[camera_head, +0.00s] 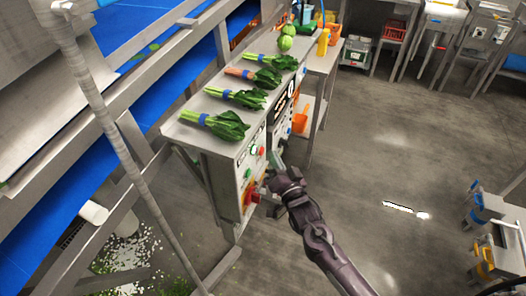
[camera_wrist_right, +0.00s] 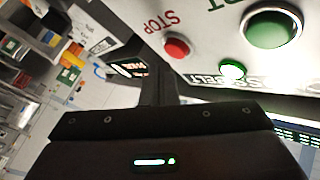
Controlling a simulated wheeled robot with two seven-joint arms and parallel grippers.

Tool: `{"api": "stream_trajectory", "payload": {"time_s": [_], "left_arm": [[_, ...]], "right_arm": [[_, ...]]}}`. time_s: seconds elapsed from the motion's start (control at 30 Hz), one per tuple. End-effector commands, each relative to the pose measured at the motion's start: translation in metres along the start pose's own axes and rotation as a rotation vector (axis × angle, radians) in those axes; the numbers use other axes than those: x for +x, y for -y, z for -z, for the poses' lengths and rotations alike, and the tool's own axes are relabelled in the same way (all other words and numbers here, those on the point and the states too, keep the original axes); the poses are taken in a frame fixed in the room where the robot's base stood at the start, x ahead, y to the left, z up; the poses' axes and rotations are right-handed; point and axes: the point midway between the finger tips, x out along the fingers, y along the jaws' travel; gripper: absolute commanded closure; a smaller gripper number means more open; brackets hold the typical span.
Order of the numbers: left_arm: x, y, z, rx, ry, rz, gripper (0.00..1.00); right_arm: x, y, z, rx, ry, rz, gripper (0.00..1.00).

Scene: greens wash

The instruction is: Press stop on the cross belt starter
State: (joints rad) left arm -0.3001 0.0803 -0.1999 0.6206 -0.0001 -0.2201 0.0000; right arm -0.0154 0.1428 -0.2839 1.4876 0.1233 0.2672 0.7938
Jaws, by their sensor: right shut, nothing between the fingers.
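The cross belt starter shows in the right wrist view as a pale panel (camera_wrist_right: 205,63) with a red button (camera_wrist_right: 177,47) beside the word STOP, a large green button (camera_wrist_right: 272,25) and a small lit green lamp (camera_wrist_right: 232,70). The lettering is partly cut off or hidden. In the head view my right gripper (camera_head: 268,182) is at the front face of the steel bench, beside the controls, shut and empty. The red button appears uncovered in the right wrist view; I cannot tell whether the fingertips touch the panel. My left gripper is not in view.
Bundles of leafy greens (camera_head: 215,122) lie on the steel bench top (camera_head: 192,136). A red knob (camera_head: 250,195) is low on its front, close to my right gripper. A blue belt (camera_head: 50,205) runs at left.

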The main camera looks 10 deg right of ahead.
Motion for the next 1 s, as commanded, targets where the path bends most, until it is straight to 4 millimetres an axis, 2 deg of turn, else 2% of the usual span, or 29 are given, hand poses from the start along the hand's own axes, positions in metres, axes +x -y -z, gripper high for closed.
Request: {"api": "stream_trajectory", "payload": {"time_s": [0.7, 1.0], "left_arm": [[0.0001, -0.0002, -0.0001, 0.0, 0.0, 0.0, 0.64], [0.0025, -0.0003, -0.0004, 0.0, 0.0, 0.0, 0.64]], "right_arm": [[0.0002, 0.0001, -0.0002, 0.0, 0.0, 0.0, 1.0], [0.0061, 0.0043, -0.004, -0.001, -0.001, 0.0, 1.0]]}}
